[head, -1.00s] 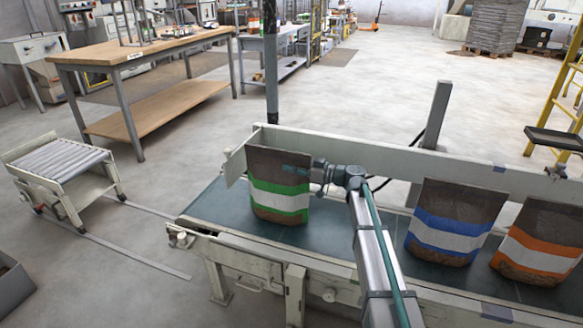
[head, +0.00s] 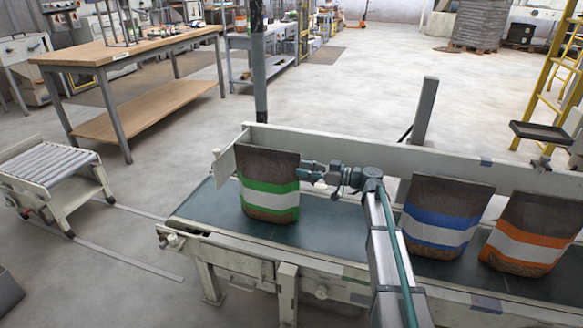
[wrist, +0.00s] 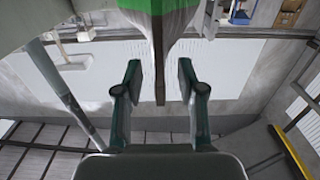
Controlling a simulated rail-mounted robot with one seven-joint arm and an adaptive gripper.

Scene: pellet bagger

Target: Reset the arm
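A brown bag with green and white bands (head: 268,186) stands upright at the left end of the conveyor belt (head: 330,232). My gripper (head: 306,169) is at its right side, level with its upper part. In the wrist view the two fingers (wrist: 160,78) are open and apart. The thin side edge of the green-banded bag (wrist: 158,45) shows between them, with gaps to both fingers. A blue-banded bag (head: 440,220) and an orange-banded bag (head: 530,236) stand further right on the belt, beyond my arm.
A white rail (head: 340,152) runs behind the bags, with a grey post (head: 424,112) behind it. A roller cart (head: 50,172) stands on the floor at left. A wooden workbench (head: 140,48) is at the back left. The belt between the green and blue bags is clear apart from my arm.

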